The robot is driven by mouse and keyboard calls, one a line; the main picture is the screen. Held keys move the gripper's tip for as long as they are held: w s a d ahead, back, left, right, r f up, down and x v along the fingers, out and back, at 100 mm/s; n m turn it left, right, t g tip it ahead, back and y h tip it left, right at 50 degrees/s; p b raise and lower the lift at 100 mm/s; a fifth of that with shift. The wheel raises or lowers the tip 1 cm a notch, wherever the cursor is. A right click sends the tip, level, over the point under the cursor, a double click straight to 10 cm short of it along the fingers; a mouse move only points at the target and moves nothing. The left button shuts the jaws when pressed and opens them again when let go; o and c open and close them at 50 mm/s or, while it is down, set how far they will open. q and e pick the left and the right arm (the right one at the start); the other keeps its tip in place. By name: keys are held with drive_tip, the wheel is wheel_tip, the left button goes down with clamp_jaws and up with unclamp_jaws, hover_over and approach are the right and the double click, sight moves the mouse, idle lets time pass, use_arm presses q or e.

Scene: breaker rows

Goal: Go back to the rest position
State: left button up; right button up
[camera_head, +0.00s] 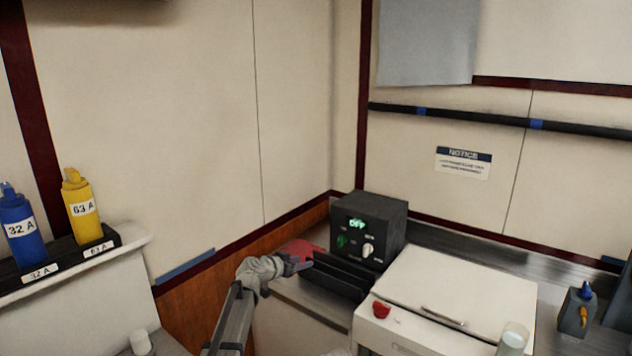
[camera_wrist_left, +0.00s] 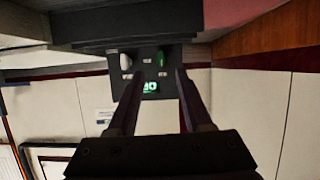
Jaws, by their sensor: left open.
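My left arm comes in from the bottom of the head view. My left gripper (camera_head: 303,264) is near the front of a black control box (camera_head: 382,217), low and to its left. In the left wrist view the gripper (camera_wrist_left: 158,82) is open, with nothing between its fingers. The box there (camera_wrist_left: 125,62) appears upside down beyond the fingers, with its lit green display, a green knob and a white knob. In the head view the display reads OFF. My right gripper is not in view.
A black slotted tray (camera_head: 340,275) sits in front of the box. A red object (camera_head: 300,249) lies just behind my gripper. A white cabinet (camera_head: 465,285) with a red knob (camera_head: 381,309) stands to the right. Blue (camera_head: 22,232) and yellow (camera_head: 82,207) bottles stand on the left shelf.

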use_arm(q)
drive_tip(key=s+d+f+g+y+p, duration=0.1)
drive_tip(key=s+d+f+g, duration=0.25)
drive_tip(key=s, duration=0.75)
drive_tip(key=s+d+f+g+y, duration=0.1)
drive_tip(key=s+d+f+g, duration=0.25)
drive_tip(key=s, duration=0.75)
drive_tip(key=s+a+f+n+g+y, duration=0.1)
drive_tip(key=s+a+f+g+y, duration=0.1)
drive_tip(key=s, duration=0.9)
drive_tip(key=s+a+f+n+g+y+p, duration=0.1)
drive_tip(key=s+a+y, duration=0.4)
drive_tip(key=s, duration=0.7)
drive_tip(key=shift+s+a+f+n+g, duration=0.3)
drive_tip(key=shift+a+f+n+g, duration=0.15)
drive_tip(key=shift+f+n+g, duration=0.15)
